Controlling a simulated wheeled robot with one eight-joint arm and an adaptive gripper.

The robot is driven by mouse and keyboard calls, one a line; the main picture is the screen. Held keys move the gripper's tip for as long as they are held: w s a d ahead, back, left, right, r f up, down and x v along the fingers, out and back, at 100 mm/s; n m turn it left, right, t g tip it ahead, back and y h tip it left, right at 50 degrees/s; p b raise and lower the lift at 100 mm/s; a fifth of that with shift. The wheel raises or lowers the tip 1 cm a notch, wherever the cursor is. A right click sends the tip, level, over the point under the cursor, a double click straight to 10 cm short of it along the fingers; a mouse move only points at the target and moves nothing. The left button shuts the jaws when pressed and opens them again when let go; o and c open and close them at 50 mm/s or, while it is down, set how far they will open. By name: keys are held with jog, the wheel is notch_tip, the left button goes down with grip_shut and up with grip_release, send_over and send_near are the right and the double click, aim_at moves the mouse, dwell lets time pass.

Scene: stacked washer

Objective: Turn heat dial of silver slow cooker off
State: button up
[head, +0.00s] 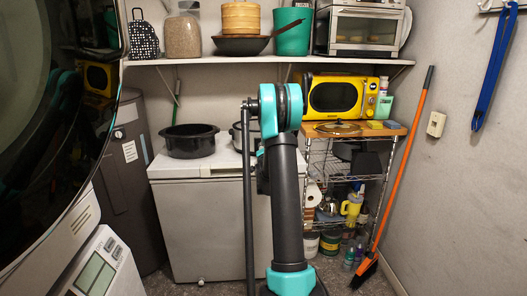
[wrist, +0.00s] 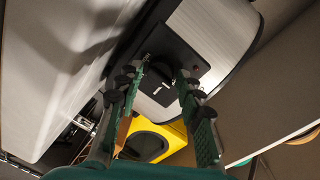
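The silver slow cooker (wrist: 215,38) fills the upper middle of the wrist view, tilted in the picture, with a black control panel (wrist: 180,48) on its side. A small dark dial (wrist: 160,70) shows on the panel, between my fingertips. My gripper (wrist: 165,72) is open, its two green fingers with black pads reaching toward the panel on either side of the dial. I cannot tell whether the fingertips touch it. In the head view the slow cooker (head: 237,135) is mostly hidden behind my arm, on the white chest freezer. My gripper is hidden there too.
A black roasting pot (head: 190,141) stands on the chest freezer (head: 205,220), left of the slow cooker. A yellow microwave (head: 338,97) sits on a wire rack to the right. A loaded shelf (head: 190,60) runs above. An orange broom (head: 403,165) leans at the right.

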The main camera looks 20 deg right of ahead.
jog(key=shift+o, duration=0.8)
jog(key=f+v, duration=0.1)
jog(key=v, duration=1.1)
jog(key=shift+r, duration=0.45)
